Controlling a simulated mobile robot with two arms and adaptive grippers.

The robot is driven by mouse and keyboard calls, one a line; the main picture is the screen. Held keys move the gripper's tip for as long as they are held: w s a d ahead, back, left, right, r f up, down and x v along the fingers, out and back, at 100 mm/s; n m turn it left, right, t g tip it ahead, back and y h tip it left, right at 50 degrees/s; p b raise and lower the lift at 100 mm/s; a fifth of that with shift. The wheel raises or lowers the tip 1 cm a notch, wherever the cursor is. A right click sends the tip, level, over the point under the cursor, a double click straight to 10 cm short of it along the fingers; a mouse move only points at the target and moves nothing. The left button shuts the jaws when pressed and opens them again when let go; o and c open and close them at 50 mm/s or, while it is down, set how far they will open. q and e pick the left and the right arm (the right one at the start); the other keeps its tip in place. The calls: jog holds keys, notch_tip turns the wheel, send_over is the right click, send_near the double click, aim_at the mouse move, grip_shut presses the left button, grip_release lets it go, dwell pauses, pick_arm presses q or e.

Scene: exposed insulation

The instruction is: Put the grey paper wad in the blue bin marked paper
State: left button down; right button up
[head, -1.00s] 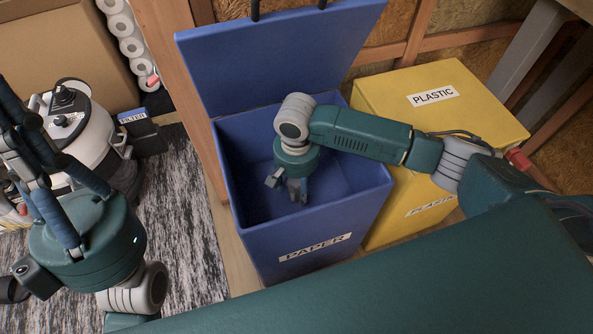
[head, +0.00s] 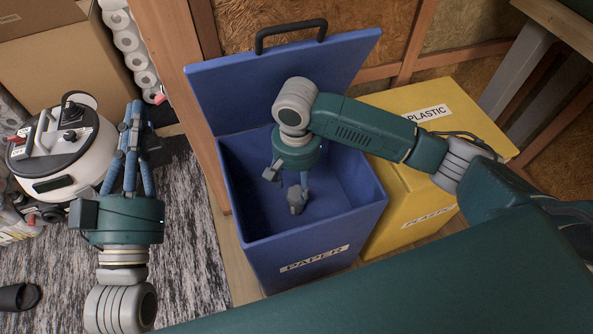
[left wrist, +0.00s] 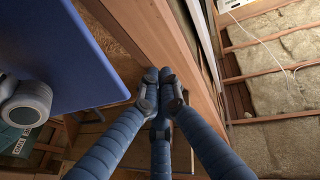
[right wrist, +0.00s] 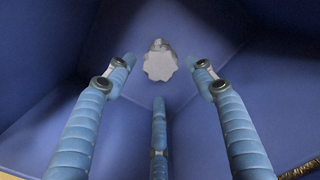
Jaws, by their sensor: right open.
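The grey paper wad (head: 296,202) is inside the open blue bin (head: 262,262) labelled PAPER, low at my right gripper's fingers. In the right wrist view the wad (right wrist: 158,62) shows between and beyond the spread fingertips, apart from them. I cannot tell whether it rests on the bin floor. My right gripper (head: 300,184) points down inside the bin and is open. My left gripper (head: 132,112) is outside the bin to the left, fingers up. In the left wrist view its fingertips (left wrist: 160,78) meet with nothing visible between them.
The blue lid (head: 280,80) stands raised behind the bin. A yellow PLASTIC bin (head: 440,150) stands at its right. A wooden post (head: 185,90) is at its left. A white vacuum-like machine (head: 65,150) stands beyond the patterned rug (head: 190,240).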

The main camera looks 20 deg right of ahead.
pick_arm(q)
notch_tip(320, 180, down, 8)
jog(key=w+g+y+p, duration=0.1)
jog(key=g, duration=0.2)
jog(key=shift+a+g, duration=0.4)
pick_arm(e)
notch_tip(320, 180, up, 3)
jog(key=shift+r, duration=0.1)
pick_arm(q)
jog(key=shift+r, duration=0.15)
